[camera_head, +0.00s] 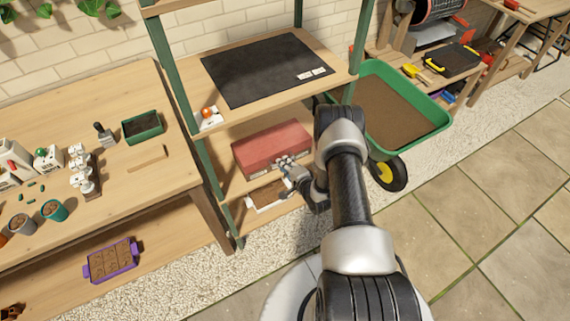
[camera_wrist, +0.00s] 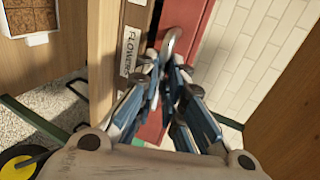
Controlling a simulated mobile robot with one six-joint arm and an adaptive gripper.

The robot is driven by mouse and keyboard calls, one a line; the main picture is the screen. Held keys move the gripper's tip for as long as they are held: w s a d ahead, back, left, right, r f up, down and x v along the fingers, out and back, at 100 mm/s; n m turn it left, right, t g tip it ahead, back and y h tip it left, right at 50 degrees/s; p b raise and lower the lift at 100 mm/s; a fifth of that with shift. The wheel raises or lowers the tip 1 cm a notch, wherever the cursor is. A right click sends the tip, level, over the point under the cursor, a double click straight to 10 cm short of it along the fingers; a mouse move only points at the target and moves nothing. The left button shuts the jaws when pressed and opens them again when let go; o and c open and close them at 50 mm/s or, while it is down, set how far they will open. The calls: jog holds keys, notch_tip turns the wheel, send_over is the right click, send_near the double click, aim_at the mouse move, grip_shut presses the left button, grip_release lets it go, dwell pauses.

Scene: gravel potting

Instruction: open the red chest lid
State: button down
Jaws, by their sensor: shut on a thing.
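The red chest (camera_head: 265,150) stands on the middle shelf of the green-posted rack, its red lid facing up. In the wrist view the lid (camera_wrist: 200,14) is a red panel with a curved metal handle (camera_wrist: 171,40), and a white label reading FLOWERS (camera_wrist: 130,52) is beside it. A dark strip shows between the label side and the lid; I cannot tell how far the lid is raised. My gripper (camera_head: 287,165) is at the chest's front edge. In the wrist view my gripper (camera_wrist: 170,68) is shut on the handle, its fingers partly covering it.
A black mat (camera_head: 265,68) lies on the shelf above the chest. A soil-filled tray (camera_head: 268,194) sits below it. A green wheelbarrow (camera_head: 440,118) stands to the right. A bench (camera_head: 150,185) with pots is to the left. Paving at the right is clear.

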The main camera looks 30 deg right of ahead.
jog(key=shift+w+r+g+p, duration=0.25)
jog(key=shift+r+g+p, duration=0.3)
jog(key=shift+r, duration=0.5)
jog(key=shift+r+p, duration=0.3)
jog(key=shift+p, duration=0.2)
jog(key=w+r+g+p, duration=0.1)
jog(key=w+r, duration=1.1)
jog(key=w, duration=0.1)
jog(key=shift+a+p, duration=0.25)
jog(key=shift+p, duration=0.05)
jog(key=shift+w+g, duration=0.15)
jog(key=shift+g, duration=0.1)
jog(key=c, duration=2.2)
grip_release()
jog(key=o, duration=0.5)
jog(key=shift+f, duration=0.1)
jog(key=shift+s, duration=0.2)
